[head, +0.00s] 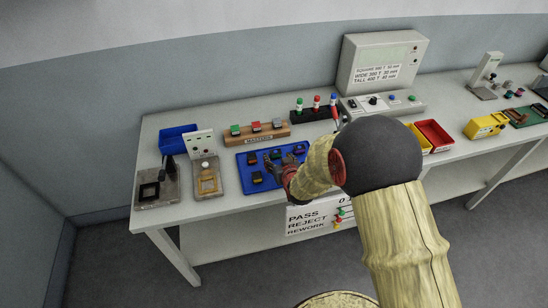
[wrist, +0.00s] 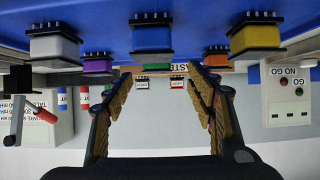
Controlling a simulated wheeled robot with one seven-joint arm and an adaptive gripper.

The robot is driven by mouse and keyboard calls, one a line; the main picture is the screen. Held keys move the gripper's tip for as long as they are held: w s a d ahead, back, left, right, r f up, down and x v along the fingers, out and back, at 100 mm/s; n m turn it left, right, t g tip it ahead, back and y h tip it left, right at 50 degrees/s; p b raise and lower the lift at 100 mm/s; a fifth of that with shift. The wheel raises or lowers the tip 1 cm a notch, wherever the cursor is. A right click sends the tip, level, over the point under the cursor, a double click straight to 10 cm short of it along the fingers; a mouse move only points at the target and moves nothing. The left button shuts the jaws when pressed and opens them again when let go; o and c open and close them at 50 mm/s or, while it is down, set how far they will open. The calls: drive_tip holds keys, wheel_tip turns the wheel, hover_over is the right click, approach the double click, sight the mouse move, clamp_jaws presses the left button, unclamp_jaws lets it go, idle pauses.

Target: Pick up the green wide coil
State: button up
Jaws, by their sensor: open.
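A green coil (wrist: 155,67) shows in the wrist view, partly hidden by a nearer blue coil (wrist: 152,39) with black flanges. It hangs in the upper middle of this upside-down view, between the lines of my fingers. My gripper (wrist: 162,82) is open and empty, with its two padded fingers spread apart. In the head view my gripper (head: 291,178) is at the front right of the blue mat (head: 243,175), where my arm hides part of it. The coils there are too small and dark for me to tell which is green.
White (wrist: 54,46), purple (wrist: 97,66), orange (wrist: 216,58) and yellow (wrist: 255,39) coils stand close on both sides. A wooden rack (head: 256,136) with blocks stands behind the mat. A blue bin (head: 178,139) and two fixtures are to the left.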

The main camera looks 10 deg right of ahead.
sight(276, 154)
drive_tip(key=x, duration=0.2)
drive_tip(key=b+x, duration=0.1)
drive_tip(key=x, duration=0.2)
drive_tip(key=shift+d, duration=0.2)
drive_tip(key=c, duration=1.1)
drive_tip(key=shift+c, duration=0.7)
